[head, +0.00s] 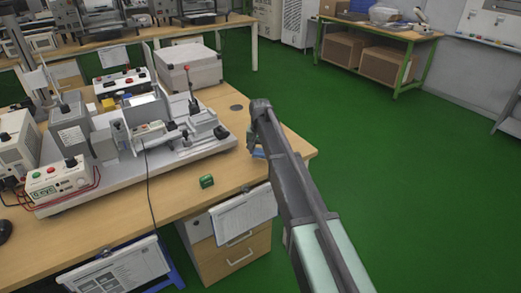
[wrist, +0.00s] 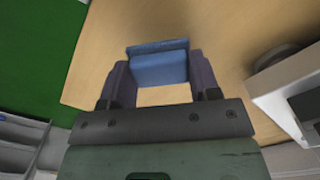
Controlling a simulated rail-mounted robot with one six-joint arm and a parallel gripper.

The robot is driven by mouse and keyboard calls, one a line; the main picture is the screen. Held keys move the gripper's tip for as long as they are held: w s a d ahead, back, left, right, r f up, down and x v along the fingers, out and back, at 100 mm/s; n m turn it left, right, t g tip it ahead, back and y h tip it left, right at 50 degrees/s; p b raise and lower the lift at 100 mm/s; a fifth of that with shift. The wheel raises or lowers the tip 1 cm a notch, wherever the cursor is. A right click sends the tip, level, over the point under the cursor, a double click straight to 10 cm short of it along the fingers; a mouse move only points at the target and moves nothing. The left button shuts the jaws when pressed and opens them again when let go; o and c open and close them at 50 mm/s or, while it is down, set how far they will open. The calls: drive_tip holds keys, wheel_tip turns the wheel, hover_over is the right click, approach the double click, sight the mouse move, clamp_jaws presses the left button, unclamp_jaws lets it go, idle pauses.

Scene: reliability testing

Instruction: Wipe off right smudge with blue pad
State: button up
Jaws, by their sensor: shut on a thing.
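My gripper (head: 252,146) is over the right end of the wooden workbench (head: 178,199), at the end of my arm. In the wrist view my gripper (wrist: 159,72) is shut on a blue pad (wrist: 158,66), with one dark finger at each side of it. The pad shows only as a small blue patch (head: 259,154) in the head view, partly hidden by my arm. The bench top (wrist: 110,40) lies beneath the pad; I cannot tell whether they touch. I cannot make out a smudge in either view.
A test rig (head: 150,140) with a lever and a control box (head: 57,183) stands left of my gripper. A small green block (head: 207,181) lies near the front edge. A white case (head: 189,68) stands behind. Papers (head: 244,212) hang at the front. The right bench corner is clear.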

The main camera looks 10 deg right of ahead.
drive_tip(key=shift+r+p, duration=1.1)
drive_tip(key=shift+r, duration=0.55)
wheel_tip(320, 180, up, 3)
drive_tip(key=p, duration=0.3)
drive_tip(key=shift+r, duration=0.15)
